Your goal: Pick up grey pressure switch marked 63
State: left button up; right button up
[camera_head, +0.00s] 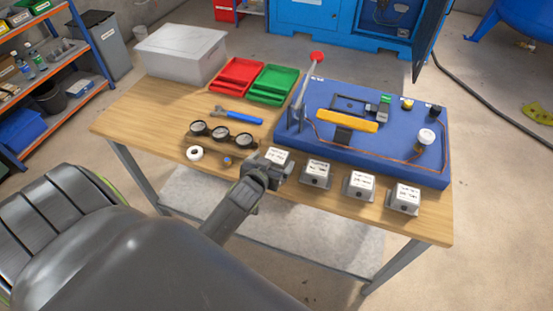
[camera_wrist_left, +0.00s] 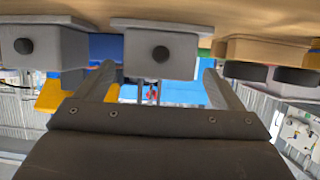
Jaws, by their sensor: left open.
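Several grey pressure switches with white labels stand in a row along the table's front edge. Their marks are too small to read, so I cannot tell which is 63. The leftmost switch (camera_head: 277,156) is partly hidden by my left gripper (camera_head: 266,171). To its right stand a second switch (camera_head: 316,174), a third (camera_head: 359,186) and a fourth (camera_head: 404,199). In the left wrist view, which looks upside down, a grey switch (camera_wrist_left: 160,52) lies ahead between the open fingers (camera_wrist_left: 157,88). Another switch (camera_wrist_left: 45,48) is beside it at left. My right gripper is not in view.
Round gauges (camera_head: 221,135), a white tape roll (camera_head: 195,153) and a small brass part (camera_head: 227,161) lie left of the switches. A blue fixture board (camera_head: 430,168) with a lever stands close behind them. A blue-handled wrench (camera_head: 238,116) and red (camera_head: 236,76) and green trays (camera_head: 273,85) lie farther back.

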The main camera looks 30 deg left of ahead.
aim_at(279, 154)
pick_arm(q)
jog(key=shift+p+x, duration=0.4)
jog(key=shift+x, duration=2.15)
jog(key=shift+d+r, duration=0.1)
jog(key=shift+r, duration=0.05)
jog(key=c, duration=1.3)
